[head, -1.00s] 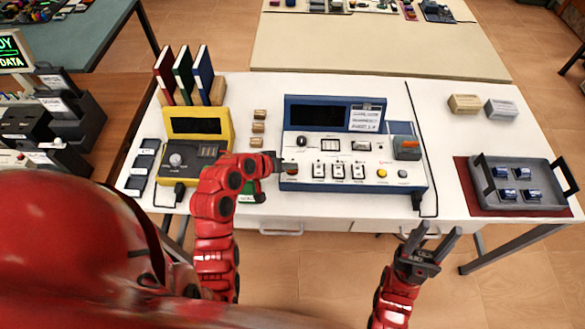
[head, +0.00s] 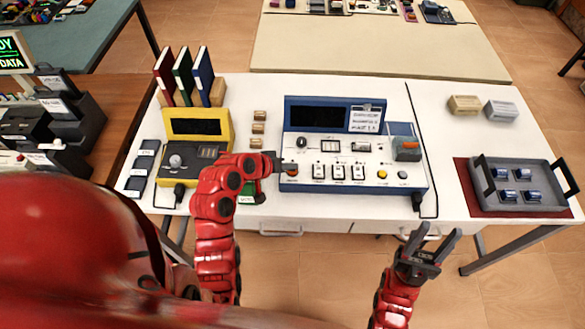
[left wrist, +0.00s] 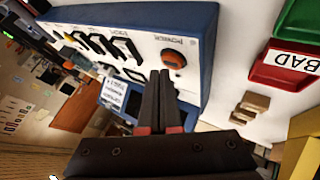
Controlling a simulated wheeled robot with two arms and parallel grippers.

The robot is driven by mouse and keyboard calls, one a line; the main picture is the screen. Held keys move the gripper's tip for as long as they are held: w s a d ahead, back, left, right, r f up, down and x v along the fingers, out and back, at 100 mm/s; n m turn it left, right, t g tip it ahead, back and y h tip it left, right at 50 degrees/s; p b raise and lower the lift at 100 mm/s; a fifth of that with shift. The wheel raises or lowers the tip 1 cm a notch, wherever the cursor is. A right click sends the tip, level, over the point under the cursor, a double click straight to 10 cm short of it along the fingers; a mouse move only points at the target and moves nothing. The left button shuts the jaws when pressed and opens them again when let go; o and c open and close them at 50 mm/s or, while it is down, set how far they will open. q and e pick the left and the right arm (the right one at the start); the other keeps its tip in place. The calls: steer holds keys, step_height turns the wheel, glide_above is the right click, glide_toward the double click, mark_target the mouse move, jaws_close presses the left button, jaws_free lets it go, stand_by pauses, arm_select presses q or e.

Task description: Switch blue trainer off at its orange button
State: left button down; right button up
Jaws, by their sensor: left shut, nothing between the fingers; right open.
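The blue trainer (head: 428,182) stands on the white table, with a white control panel and a dark screen. Its orange button (left wrist: 173,60), marked POWER, is at the panel's left end and shows clearly in the left wrist view. In the head view the orange button (head: 293,172) is partly covered by my gripper. My left gripper (head: 285,167) is shut and empty, its tips at the panel's left edge beside the button. In the left wrist view the fingertips (left wrist: 162,77) are close to the button; I cannot tell if they touch. My right gripper (head: 436,243) is open and empty at the table's front.
A yellow device (head: 222,129) and books (head: 203,75) stand to the left. Small tan blocks (head: 258,128) lie between the devices. A red bin marked BAD (left wrist: 285,65) is near the left gripper. A grey tray (head: 540,172) is at the right.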

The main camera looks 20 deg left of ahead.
mark_target(290, 173)
arm_select(q)
steer(key=shift+r+p, duration=1.5)
steer(key=shift+r, duration=1.55)
steer(key=shift+f, duration=0.1)
